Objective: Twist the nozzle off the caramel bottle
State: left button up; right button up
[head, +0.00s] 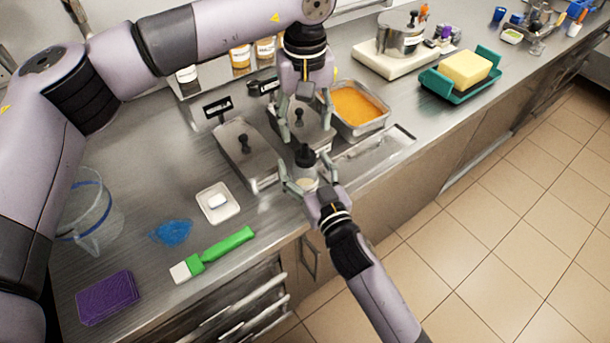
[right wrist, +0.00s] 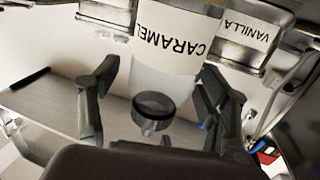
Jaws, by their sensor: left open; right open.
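The caramel bottle (head: 306,180) stands upright at the front edge of the steel counter, with a pale body and a black nozzle (head: 305,155) on top. In the right wrist view its CARAMEL label (right wrist: 172,38) appears upside down and the dark nozzle (right wrist: 153,108) points toward the picture's bottom. My right gripper (head: 308,188) is open, with one finger on each side of the bottle; I cannot tell whether they touch it. My left gripper (head: 305,140) is open and points down from above, its fingertips at either side of the nozzle's top, apparently apart from it.
Lidded steel pans (head: 245,150) and an orange-filled pan (head: 358,104) lie behind the bottle. A white dish (head: 228,213), a green-handled brush (head: 225,246), a blue item (head: 172,232) and a purple sponge (head: 107,297) lie to the left. A VANILLA label (right wrist: 252,29) shows beside the bottle.

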jog(key=shift+c, duration=0.2)
grip_shut()
dwell(0.9)
